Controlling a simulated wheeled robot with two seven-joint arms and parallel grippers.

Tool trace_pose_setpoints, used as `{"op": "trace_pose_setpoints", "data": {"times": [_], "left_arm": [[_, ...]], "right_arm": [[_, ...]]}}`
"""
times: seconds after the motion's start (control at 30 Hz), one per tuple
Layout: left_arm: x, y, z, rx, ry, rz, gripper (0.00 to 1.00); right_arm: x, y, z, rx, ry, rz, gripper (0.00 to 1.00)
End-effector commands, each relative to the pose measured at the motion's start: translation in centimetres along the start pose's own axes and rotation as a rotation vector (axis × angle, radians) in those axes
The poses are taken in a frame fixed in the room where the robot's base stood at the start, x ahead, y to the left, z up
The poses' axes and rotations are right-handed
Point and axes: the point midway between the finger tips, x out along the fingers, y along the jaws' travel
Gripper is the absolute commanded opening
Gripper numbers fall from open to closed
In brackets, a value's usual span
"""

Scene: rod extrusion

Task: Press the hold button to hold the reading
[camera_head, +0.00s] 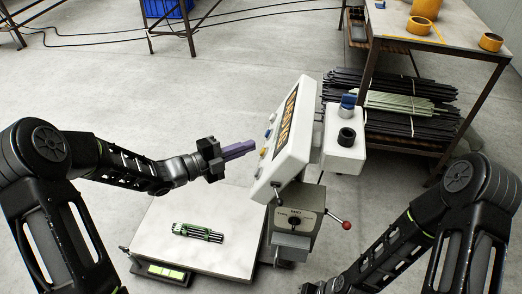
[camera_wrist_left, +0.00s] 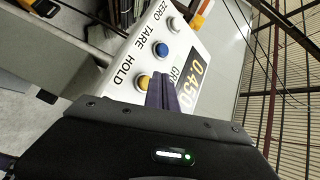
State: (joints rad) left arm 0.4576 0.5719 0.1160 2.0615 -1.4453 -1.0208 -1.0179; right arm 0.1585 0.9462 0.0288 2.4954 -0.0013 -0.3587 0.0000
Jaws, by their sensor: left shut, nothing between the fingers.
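The scale's tilted white readout box (camera_head: 287,140) stands on a post at the right end of the scale. In the left wrist view its panel (camera_wrist_left: 147,45) shows ZERO, TARE and HOLD labels, a grey button (camera_wrist_left: 176,24), a blue button (camera_wrist_left: 161,49), a yellow hold button (camera_wrist_left: 142,82) and a lit display (camera_wrist_left: 190,85) that seems to read 0.450. My left gripper (camera_head: 252,146) is shut and empty, its purple fingers pointing at the panel. In the left wrist view the fingertips (camera_wrist_left: 161,80) appear just beside the yellow button; I cannot tell whether they touch the panel.
A bundle of short dark rods (camera_head: 198,233) lies on the scale's pale platform (camera_head: 165,215). A box with a blue knob (camera_head: 348,101) and a red-tipped lever (camera_head: 346,225) sit right of the readout. A table (camera_head: 455,35) with orange tape rolls stands behind right, with rods stacked under it.

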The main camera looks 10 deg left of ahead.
Motion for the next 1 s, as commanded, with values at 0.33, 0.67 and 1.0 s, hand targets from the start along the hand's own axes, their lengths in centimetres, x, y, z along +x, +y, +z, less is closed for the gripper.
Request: {"op": "trace_pose_setpoints", "data": {"times": [0.33, 0.67, 1.0], "left_arm": [[0.00, 0.00, 0.00, 0.000, 0.000, 0.000, 0.00], [0.00, 0.00, 0.00, 0.000, 0.000, 0.000, 0.00], [0.47, 0.45, -0.30, 0.001, 0.000, -0.001, 0.00]], "right_arm": [[0.00, 0.00, 0.00, 0.000, 0.000, 0.000, 0.00], [0.00, 0.00, 0.00, 0.000, 0.000, 0.000, 0.00], [0.99, 0.39, 0.01, 0.000, 0.000, 0.000, 0.00]]}}
